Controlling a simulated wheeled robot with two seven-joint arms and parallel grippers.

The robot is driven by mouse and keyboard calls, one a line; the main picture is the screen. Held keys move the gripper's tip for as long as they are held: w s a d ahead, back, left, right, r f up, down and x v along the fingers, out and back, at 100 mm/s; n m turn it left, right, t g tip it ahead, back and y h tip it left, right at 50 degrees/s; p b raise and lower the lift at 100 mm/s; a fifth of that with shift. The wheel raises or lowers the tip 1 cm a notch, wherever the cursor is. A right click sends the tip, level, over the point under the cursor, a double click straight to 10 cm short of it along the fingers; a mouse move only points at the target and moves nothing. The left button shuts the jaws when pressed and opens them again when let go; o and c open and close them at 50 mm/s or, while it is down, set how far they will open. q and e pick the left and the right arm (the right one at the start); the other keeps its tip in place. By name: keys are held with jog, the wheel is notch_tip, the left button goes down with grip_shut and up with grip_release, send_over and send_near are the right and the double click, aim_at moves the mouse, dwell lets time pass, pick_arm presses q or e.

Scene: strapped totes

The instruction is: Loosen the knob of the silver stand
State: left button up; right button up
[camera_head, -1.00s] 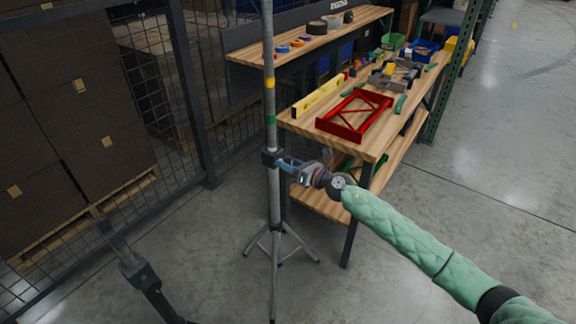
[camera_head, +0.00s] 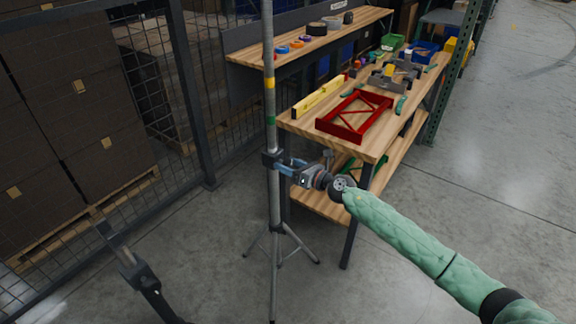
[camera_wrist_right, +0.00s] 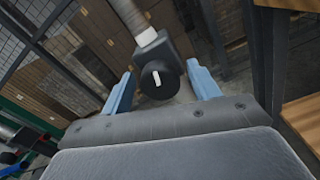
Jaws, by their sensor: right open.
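The silver stand (camera_head: 274,203) is an upright metal pole on splayed tripod legs, with a dark collar (camera_head: 271,159) partway up and yellow and green bands higher. In the right wrist view, its round black knob (camera_wrist_right: 157,79) with a white mark faces me. My right gripper (camera_head: 284,164) reaches the collar from the right. Its blue fingers are open, one on each side of the knob in the wrist view, with gaps visible. In the head view the fingers hide the knob.
A wooden workbench (camera_head: 297,124) with a red frame (camera_head: 356,115) and tools stands behind and right of the stand. A wire fence and stacked boxes (camera_head: 75,95) are left. Floor at right is clear.

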aim_at(291, 167)
jog(key=b+v, duration=0.1)
jog(key=v, duration=0.5)
jog(key=shift+f, duration=0.15)
pick_arm(q)
jog(key=shift+w+d+f+h, duration=0.15)
jog(key=shift+w+d+f, duration=0.05)
jog(key=shift+d+f, duration=0.35)
jog(key=shift+w+d+f+h, duration=0.15)
jog(key=shift+d+f, duration=0.25)
jog(key=shift+f, duration=0.2)
pick_arm(e)
jog(key=shift+s+d, duration=0.4)
jog(key=shift+d, duration=0.1)
